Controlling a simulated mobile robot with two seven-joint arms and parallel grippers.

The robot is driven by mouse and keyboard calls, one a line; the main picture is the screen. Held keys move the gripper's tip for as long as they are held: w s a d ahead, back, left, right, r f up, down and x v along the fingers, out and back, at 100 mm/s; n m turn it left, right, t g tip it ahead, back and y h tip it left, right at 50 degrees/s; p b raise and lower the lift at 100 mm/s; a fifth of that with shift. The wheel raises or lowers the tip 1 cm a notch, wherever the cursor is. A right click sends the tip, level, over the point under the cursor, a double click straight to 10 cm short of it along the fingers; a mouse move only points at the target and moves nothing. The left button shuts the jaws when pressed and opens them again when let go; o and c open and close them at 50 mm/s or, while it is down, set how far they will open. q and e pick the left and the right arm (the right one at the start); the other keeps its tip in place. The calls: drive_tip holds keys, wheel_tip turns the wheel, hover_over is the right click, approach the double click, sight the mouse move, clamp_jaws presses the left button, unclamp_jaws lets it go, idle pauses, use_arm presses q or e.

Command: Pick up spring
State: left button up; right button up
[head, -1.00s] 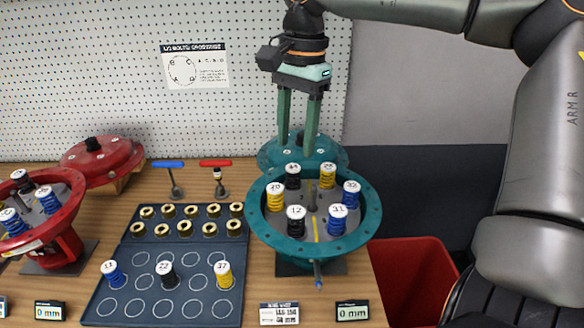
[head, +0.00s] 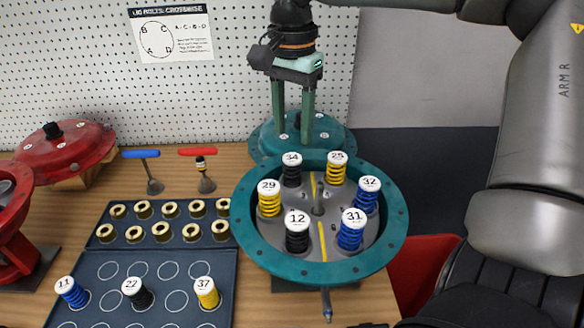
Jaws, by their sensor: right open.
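Several springs with white numbered caps stand in the teal round housing (head: 392,240): yellow 29 (head: 269,204), black 34 (head: 291,175), yellow 25 (head: 336,174), blue 32 (head: 367,200), blue 31 (head: 351,235) and black 12 (head: 297,238). Blue spring 11 (head: 74,296), black spring 22 (head: 140,298) and yellow spring 37 (head: 207,296) stand on the dark tray (head: 180,318). My right gripper (head: 293,142) points down, open and empty, behind the housing and in front of the teal cover. My left gripper is out of view.
Several brass rings (head: 170,209) sit at the back of the tray. A blue T-handle tool (head: 142,154) and a red one (head: 198,152) stand behind it. A red cover (head: 65,152) lies at left. A red bin (head: 420,275) is at right.

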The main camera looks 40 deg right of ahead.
sight(292, 158)
wheel_tip(292, 158, down, 9)
drive_tip(key=shift+s+a+f, duration=0.1)
drive_tip(key=shift+a, duration=0.05)
idle(0.4)
drive_tip(key=shift+c, duration=0.3)
clamp_jaws()
